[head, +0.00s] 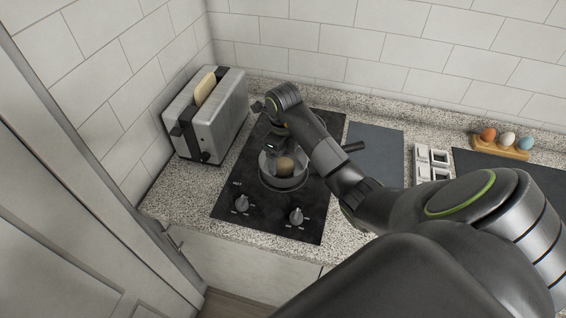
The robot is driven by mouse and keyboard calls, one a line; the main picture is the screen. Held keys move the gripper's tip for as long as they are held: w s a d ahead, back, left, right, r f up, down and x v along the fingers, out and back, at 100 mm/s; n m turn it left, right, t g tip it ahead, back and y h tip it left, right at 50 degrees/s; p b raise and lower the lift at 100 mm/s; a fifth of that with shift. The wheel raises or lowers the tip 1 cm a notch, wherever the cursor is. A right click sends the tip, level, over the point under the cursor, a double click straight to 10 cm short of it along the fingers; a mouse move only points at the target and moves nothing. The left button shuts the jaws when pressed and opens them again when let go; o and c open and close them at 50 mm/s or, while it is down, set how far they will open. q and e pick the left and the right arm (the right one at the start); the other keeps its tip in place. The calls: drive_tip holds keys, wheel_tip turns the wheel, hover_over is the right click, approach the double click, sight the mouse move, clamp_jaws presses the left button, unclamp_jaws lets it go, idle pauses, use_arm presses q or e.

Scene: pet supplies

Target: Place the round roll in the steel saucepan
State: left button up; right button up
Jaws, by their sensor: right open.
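The round roll (285,166) is brown and sits inside the steel saucepan (284,184), which stands on the black cooktop (237,184). The saucepan's dark handle (353,147) points to the right. My right gripper (277,150) is over the saucepan, just above and beside the roll. It is open. My right arm hides part of the pan's rim and the far side of the cooktop. I cannot tell if the fingers touch the roll. My left gripper is not in view.
A steel toaster (214,116) with a bread slice (205,88) stands left of the cooktop. A grey board (376,147), white containers (431,163) and an egg holder (501,147) lie to the right. Tiled walls close off the back and left.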

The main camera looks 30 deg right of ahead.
sight(283, 161)
wheel_tip(283, 161, up, 9)
drive_tip(key=p, duration=0.7)
idle(0.4)
